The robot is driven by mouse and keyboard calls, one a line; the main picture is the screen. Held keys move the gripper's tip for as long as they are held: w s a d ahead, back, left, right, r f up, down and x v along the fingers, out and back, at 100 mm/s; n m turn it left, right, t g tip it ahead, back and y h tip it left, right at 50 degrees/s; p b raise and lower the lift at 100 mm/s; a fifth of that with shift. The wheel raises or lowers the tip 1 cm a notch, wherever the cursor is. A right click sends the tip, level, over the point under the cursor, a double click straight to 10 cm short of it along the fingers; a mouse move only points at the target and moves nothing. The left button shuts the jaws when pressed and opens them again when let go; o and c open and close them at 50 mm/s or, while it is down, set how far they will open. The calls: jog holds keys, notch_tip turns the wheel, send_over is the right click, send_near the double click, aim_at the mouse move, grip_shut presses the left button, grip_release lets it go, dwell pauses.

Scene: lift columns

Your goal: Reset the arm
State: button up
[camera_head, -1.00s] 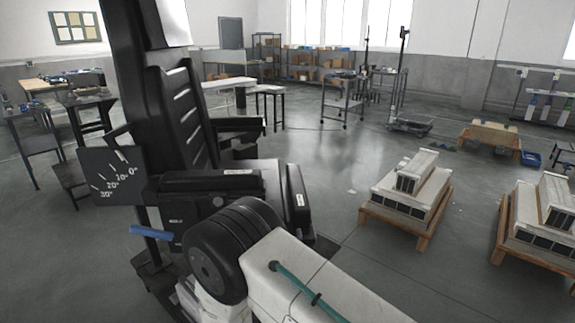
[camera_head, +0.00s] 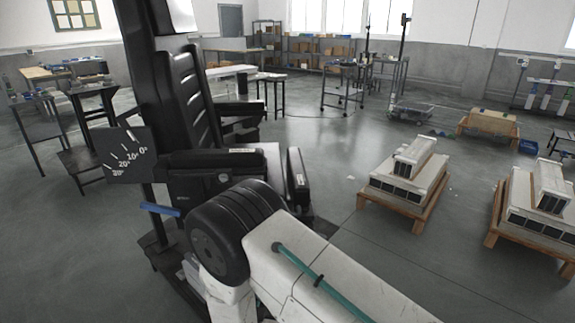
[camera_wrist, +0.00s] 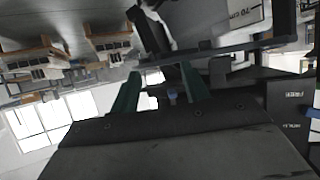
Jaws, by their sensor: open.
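My gripper (camera_wrist: 160,84) shows in the wrist view as two dark green fingers set apart, with nothing held between them. A small blue part (camera_wrist: 172,96) shows behind the gap; I cannot tell how far off it is. The wrist picture is upside down, with the floor at the top. In the head view my white arm link (camera_head: 305,272) with a teal cable runs to the lower right. My gripper is outside that view.
A black padded seat-like unit (camera_head: 190,95) with an angle-scale plate (camera_head: 127,155) and a blue handle (camera_head: 160,209) stands close to my arm. White stacked blocks sit on wooden pallets (camera_head: 425,222) at right. Open floor (camera_head: 310,150) lies between the pallets and the back tables.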

jog(key=s+a+r+n+g+y, duration=0.2)
jog(key=s+a+r+g+y, duration=0.3)
jog(key=g, duration=0.3)
jog(key=s+d+r+n+g, duration=0.15)
jog(key=d+r, duration=0.25)
jog(key=r, duration=0.4)
jog(key=s+d+r+n+g, duration=0.1)
jog(key=s+d+r+g, duration=0.25)
jog(key=r, duration=0.45)
jog(key=s+d+r+h, duration=0.1)
jog(key=s+d+r, duration=0.5)
jog(key=d+r, duration=0.3)
jog(key=s+d+r+m+t, duration=0.1)
jog(key=s+d+r, duration=0.5)
jog(key=d+r, duration=0.3)
jog(key=s+d+r+m+h, duration=0.1)
jog(key=s+d+r, duration=0.5)
jog(key=d+r, duration=0.3)
jog(key=d, duration=0.4)
jog(key=shift+t+h, duration=0.3)
